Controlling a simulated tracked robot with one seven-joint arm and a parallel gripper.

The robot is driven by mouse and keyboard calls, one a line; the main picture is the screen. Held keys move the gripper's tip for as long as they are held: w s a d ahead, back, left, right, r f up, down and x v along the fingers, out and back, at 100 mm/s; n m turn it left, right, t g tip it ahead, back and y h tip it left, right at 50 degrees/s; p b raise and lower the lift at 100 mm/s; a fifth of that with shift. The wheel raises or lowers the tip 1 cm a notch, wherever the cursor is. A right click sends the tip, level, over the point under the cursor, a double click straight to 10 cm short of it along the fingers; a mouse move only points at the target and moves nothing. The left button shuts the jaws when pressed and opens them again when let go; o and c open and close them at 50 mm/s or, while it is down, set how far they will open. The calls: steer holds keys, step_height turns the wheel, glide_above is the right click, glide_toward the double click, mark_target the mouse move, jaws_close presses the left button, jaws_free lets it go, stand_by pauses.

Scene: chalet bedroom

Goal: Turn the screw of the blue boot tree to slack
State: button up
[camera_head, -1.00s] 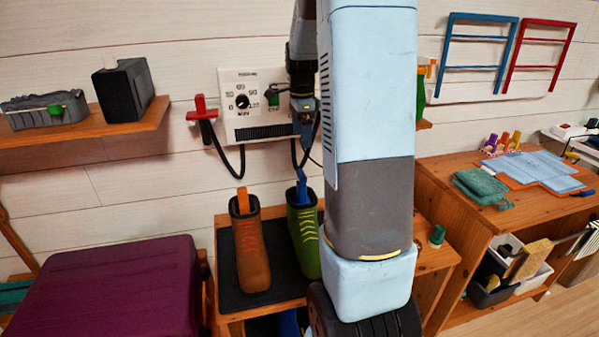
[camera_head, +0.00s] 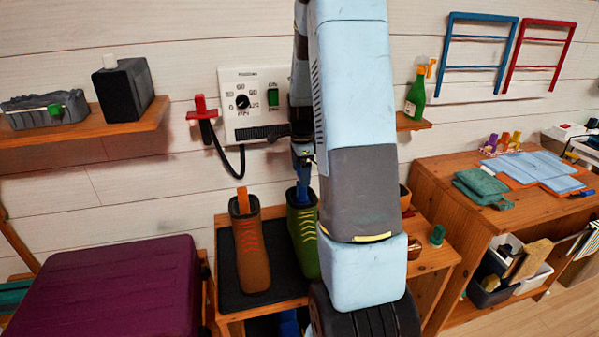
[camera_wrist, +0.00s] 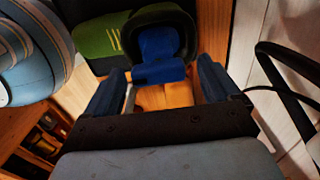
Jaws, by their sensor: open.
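The blue boot tree (camera_head: 303,174) stands up out of the green boot (camera_head: 306,246), which is partly behind my arm. In the wrist view the blue boot tree (camera_wrist: 158,42) sits inside the dark opening of the green boot (camera_wrist: 96,38). Its blue end block (camera_wrist: 158,73) lies between the tips of my gripper (camera_wrist: 162,76), with a gap on each side. My gripper is open and holds nothing. In the head view it is above the green boot, mostly hidden by my arm. I cannot make out the screw clearly.
The brown boot (camera_head: 252,250) with an orange boot tree (camera_head: 243,200) stands close on the left, on a dark mat (camera_head: 228,270). A wall timer box (camera_head: 250,85) with a hanging cable (camera_head: 228,160) is behind. A purple case (camera_head: 110,290) fills the front left.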

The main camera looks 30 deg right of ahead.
steer(key=c, duration=1)
steer(key=shift+a, duration=0.1)
steer(key=shift+c, duration=0.3)
steer(key=shift+n, duration=0.4)
steer(key=n, duration=0.6)
steer(key=shift+n, duration=0.3)
steer(key=n, duration=0.7)
